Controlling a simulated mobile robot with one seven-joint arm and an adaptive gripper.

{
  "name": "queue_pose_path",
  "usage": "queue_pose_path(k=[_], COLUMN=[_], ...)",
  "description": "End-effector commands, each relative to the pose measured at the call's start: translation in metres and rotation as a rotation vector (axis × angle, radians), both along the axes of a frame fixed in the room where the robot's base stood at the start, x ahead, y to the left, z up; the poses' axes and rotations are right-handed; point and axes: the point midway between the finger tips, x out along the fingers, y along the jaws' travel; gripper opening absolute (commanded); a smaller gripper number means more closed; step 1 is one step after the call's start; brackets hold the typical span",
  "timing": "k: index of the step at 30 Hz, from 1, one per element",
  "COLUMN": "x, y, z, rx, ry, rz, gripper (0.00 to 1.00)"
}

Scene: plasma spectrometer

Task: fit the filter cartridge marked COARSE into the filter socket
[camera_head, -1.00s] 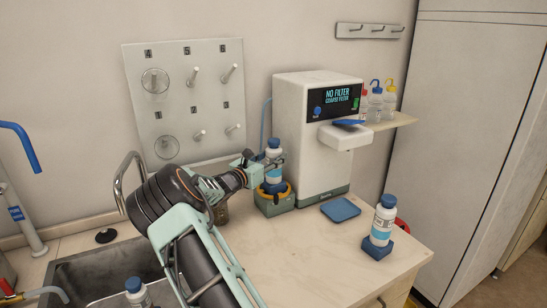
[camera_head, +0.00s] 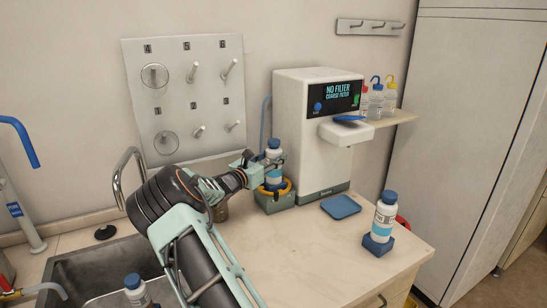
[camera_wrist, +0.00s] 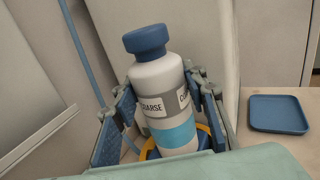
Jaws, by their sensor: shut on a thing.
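The COARSE filter cartridge (camera_wrist: 166,95) is a grey-white bottle shape with a dark blue cap and a light blue band; its label reads COARSE in the wrist view. It also shows in the head view (camera_head: 273,166). My gripper (camera_head: 268,166) is shut on it, with one finger pad on each side. The cartridge is over the filter socket (camera_head: 276,203), a grey-green box with a yellow ring beside the white machine (camera_head: 310,140). Its lower end is at the ring; how deep it sits is hidden. The machine's screen (camera_head: 336,96) reads NO FILTER.
A similar bottle (camera_head: 384,218) stands in a blue holder at the counter's right, and another (camera_head: 136,289) is by the sink (camera_head: 85,262). A blue tray (camera_head: 341,206) lies in front of the machine. Wash bottles (camera_head: 377,98) stand on a shelf behind.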

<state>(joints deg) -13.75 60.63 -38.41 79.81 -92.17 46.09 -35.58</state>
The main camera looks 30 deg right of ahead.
Motion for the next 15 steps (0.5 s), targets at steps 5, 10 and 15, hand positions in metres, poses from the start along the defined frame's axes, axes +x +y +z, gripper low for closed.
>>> queue_pose_path(k=[5, 10, 15], x=[0.0001, 0.0001, 0.0001], y=[-0.0003, -0.0003, -0.0003], z=[-0.0023, -0.0057, -0.0089], rx=[-0.003, -0.002, -0.003], ry=[-0.003, -0.002, -0.003], rz=[0.0, 0.0, 0.0], gripper=[0.0, 0.0, 0.0])
